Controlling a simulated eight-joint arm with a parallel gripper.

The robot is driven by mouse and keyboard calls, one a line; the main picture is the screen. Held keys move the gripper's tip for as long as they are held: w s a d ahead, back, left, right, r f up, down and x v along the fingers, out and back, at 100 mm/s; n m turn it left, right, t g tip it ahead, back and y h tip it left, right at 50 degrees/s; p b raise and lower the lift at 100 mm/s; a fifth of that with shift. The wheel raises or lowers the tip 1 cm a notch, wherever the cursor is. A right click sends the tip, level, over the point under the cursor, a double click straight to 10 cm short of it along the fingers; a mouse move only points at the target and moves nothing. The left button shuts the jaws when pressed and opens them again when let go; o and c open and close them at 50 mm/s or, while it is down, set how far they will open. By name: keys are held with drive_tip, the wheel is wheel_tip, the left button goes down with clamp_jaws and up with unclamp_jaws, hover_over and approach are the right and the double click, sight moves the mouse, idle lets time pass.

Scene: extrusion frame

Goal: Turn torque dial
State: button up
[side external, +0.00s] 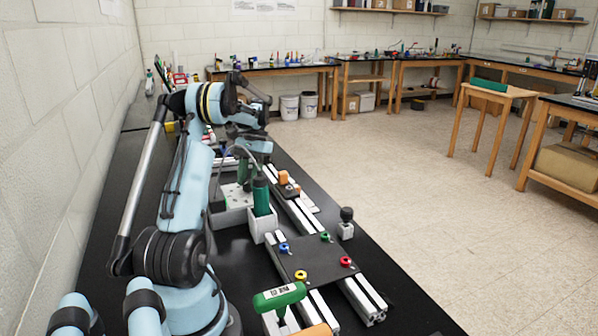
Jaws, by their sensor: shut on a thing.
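My gripper (243,158) points down in the side external view, beyond the upright green driver. It is shut on a green upright handle (243,171), which is small and partly hidden by the jaws and arm. I cannot make out a torque dial or its markings. The handle is above or at a white box (234,196) with small green marks; I cannot tell whether they touch. A dark green driver (261,197) stands upright in a white holder (262,226), nearer the camera than my gripper.
A dark plate (312,262) with coloured rings lies across aluminium extrusions (365,300). A green T-handle tool (279,297) stands at the front. An orange-topped part (284,178) and a black knob (347,215) are on the right. The bench's right front is clear.

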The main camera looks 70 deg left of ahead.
drive_tip(key=shift+s+n+t+h, duration=0.1)
drive_tip(key=shift+n+t+h, duration=0.45)
drive_tip(key=shift+n, duration=1.55)
drive_tip(key=o, duration=1)
drive_tip(key=shift+o, duration=0.2)
drive_tip(key=shift+a, duration=0.1)
drive_tip(key=v, duration=0.7)
drive_tip(key=shift+r, duration=0.3)
